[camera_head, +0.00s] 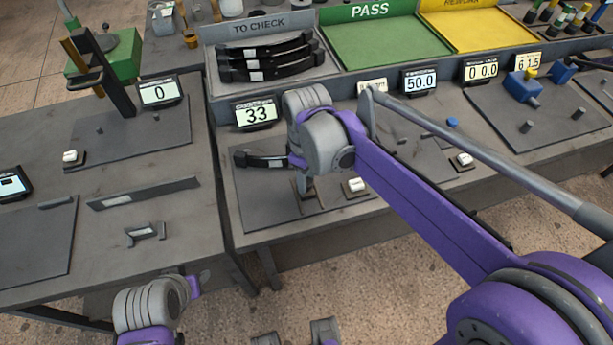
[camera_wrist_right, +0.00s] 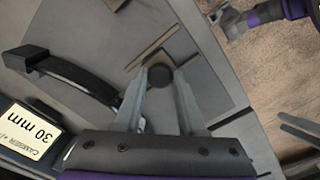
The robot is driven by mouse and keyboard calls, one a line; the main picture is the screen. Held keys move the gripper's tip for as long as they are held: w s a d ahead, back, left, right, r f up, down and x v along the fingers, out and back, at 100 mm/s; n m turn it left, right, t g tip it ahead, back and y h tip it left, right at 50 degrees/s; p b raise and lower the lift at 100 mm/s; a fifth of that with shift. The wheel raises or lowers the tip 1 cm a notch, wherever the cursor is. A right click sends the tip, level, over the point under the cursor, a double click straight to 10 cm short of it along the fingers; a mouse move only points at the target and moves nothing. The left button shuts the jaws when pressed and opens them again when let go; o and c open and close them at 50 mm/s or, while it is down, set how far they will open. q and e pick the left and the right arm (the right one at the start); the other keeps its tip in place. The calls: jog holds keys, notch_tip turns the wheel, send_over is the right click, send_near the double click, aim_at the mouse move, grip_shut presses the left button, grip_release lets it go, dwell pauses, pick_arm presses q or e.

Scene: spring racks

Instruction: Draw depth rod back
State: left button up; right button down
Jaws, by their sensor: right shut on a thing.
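My right gripper (camera_wrist_right: 162,76) is shut on the dark, round-ended depth rod (camera_wrist_right: 160,75) at the camber station, with a finger on either side of it. In the head view my right wrist hides most of the gripper and rod. A black curved leaf spring (camera_wrist_right: 75,75) lies beside the gripper; its end also shows in the head view (camera_head: 262,160). The camber display (camera_head: 255,113) seems to read 33 in the head view and 30 mm in the wrist view. My left arm is at the lower left of the head view; its fingertips are not clear.
Behind stand the TO CHECK tray (camera_head: 217,80) with several black springs, the green PASS tray (camera_head: 380,45) and the yellow tray (camera_head: 485,30). A white switch (camera_head: 356,185) is near the rod. A gap separates the left bench (camera_head: 180,230) from this one at the front.

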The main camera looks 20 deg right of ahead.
jog(key=shift+s, duration=1.7)
jog(key=c, duration=0.8)
grip_release()
jog(key=o, duration=0.3)
jog(key=shift+s, duration=0.15)
